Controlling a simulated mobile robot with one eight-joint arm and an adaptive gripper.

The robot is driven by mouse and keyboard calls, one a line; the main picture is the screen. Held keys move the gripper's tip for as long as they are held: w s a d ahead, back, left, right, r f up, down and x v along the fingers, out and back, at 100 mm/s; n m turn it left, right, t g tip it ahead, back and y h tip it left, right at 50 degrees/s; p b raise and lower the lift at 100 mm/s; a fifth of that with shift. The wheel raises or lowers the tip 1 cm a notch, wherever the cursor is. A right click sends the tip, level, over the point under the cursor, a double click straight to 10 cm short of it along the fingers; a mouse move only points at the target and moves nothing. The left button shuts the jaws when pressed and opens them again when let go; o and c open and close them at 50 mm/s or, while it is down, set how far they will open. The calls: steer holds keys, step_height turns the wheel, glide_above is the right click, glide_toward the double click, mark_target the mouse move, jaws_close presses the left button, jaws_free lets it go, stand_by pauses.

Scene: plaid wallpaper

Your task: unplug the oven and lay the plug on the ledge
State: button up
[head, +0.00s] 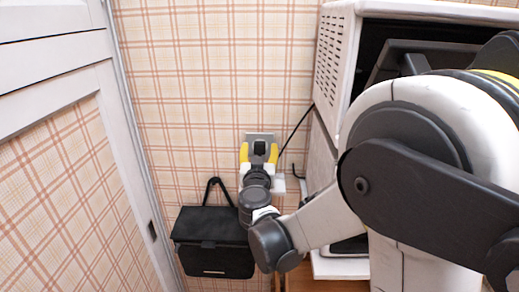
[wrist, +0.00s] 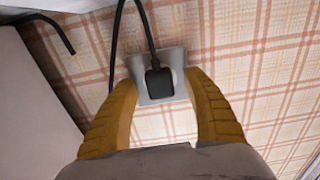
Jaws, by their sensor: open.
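The black plug (head: 260,148) sits in a grey wall socket (head: 261,136) on the plaid wall. It also shows in the wrist view (wrist: 159,81), with its cord (wrist: 147,28) rising from it. My gripper (head: 259,156) is open at the socket. In the wrist view its yellow fingers (wrist: 161,88) stand on either side of the plug, with visible gaps. In the head view a black cord (head: 295,130) runs up and right towards a white appliance with a vented side (head: 334,50), likely the oven. I cannot clearly identify the ledge.
A black bag-like box (head: 213,242) with a loop handle is at the wall, lower left of my gripper. A white panelled door (head: 60,110) stands at the left. A white shelf edge (head: 340,268) shows lower right, partly behind my arm. Wall left of the socket is clear.

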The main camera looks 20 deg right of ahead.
mark_target(259, 150)
stand_by(0.3)
jaws_close()
steer(key=shift+s, duration=0.15)
steer(key=shift+v, duration=2.85)
